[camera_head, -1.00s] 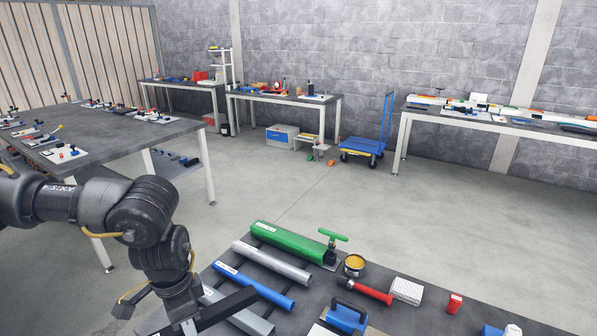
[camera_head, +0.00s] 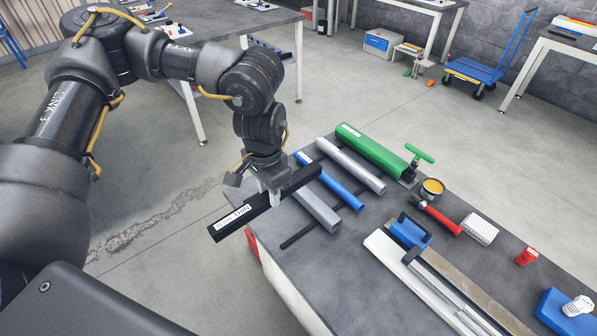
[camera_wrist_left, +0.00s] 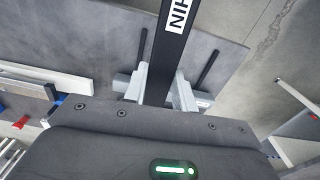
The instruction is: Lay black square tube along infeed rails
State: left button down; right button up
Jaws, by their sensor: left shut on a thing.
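My left gripper (camera_head: 272,196) is shut on the black square tube (camera_head: 255,207), gripping it near mid-length. The tube has a white printed label toward its near end. In the head view it lies across the left edge of the table, and its near end juts out over the floor. In the left wrist view the tube (camera_wrist_left: 176,52) runs up between the two fingers (camera_wrist_left: 163,90). A long white and grey rail-like fixture (camera_head: 440,285) lies at the front right of the table; I cannot tell whether it is the infeed rails. My right gripper is out of view.
Beyond the held tube lie a grey square tube (camera_head: 317,211), a blue tube (camera_head: 332,183), a silver tube (camera_head: 350,165) and a green one (camera_head: 372,150) across thin dark bars. A yellow tin (camera_head: 432,188), red tool (camera_head: 440,217) and blue-handled block (camera_head: 408,232) stand to the right.

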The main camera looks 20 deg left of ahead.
aim_at(250, 204)
pick_arm(q)
jog(key=s+a+p, duration=0.1)
jog(key=s+p, duration=0.1)
jog(key=s+a+f+p, duration=0.1)
jog(key=s, duration=0.1)
jog(key=shift+a+p, duration=0.3)
jog(key=shift+a, duration=0.05)
jog(key=s+a+m+p, duration=0.1)
jog(key=m, duration=0.1)
jog(key=s+a+f+m, duration=0.1)
jog(key=a+m, duration=0.1)
jog(key=shift+s+a+m+p, duration=0.1)
jog(key=shift+s+m+p, duration=0.25)
jog(key=shift+m, duration=0.05)
jog(key=a+m, duration=0.1)
jog(key=m, duration=0.3)
jog(key=a+m, duration=0.1)
jog(key=m, duration=0.8)
jog(key=shift+w+a+m+p, duration=0.25)
jog(key=shift+a+m+p, duration=0.05)
jog(key=shift+a+p, duration=0.1)
